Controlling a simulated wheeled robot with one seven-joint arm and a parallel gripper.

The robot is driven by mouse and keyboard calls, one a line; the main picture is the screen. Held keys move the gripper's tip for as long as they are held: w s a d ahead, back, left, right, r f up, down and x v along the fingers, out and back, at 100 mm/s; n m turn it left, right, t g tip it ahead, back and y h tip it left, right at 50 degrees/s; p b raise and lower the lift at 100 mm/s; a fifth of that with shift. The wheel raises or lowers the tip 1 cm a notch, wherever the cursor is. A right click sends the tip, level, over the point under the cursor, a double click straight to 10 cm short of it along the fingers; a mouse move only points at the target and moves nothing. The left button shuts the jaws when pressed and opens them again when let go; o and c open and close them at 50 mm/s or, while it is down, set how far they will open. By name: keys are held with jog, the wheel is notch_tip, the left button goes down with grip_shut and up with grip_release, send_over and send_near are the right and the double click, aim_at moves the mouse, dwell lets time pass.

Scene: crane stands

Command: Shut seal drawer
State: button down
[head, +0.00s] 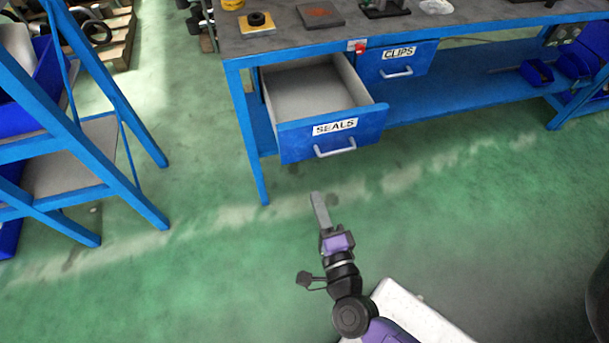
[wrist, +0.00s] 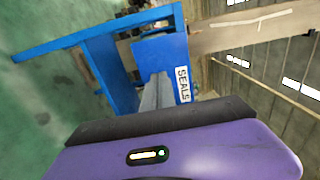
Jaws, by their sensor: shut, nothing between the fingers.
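The seal drawer (head: 304,139) is a blue-fronted drawer labelled SEALS, pulled well out from under the workbench. Its grey inside looks empty where it shows. A pale bar handle (head: 335,147) is on its front. My gripper (head: 318,198) is shut and empty, in front of and below the drawer front in the head view, apart from it. In the wrist view the drawer front (wrist: 163,55) with its SEALS label lies ahead of the grey fingers (wrist: 153,92), which cover part of it. The handle cannot be made out there.
The CLIPS drawer (head: 402,65) beside it is shut. The workbench top (head: 290,38) holds a yellow item with a black ring (head: 257,21) and dark plates. A blue rack (head: 95,130) stands left. Green floor (head: 470,210) is clear in front.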

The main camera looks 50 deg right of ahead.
aim_at(298, 147)
jog(key=p+x, duration=0.1)
jog(key=x, duration=1.3)
jog(key=shift+f, duration=0.1)
jog(key=b+x, duration=0.4)
jog(key=x, duration=2)
jog(key=shift+d+f, duration=0.1)
jog(key=shift+d, duration=0.05)
jog(key=shift+w+d+r, duration=0.15)
jog(key=shift+w+r, duration=0.1)
jog(key=shift+w, duration=0.05)
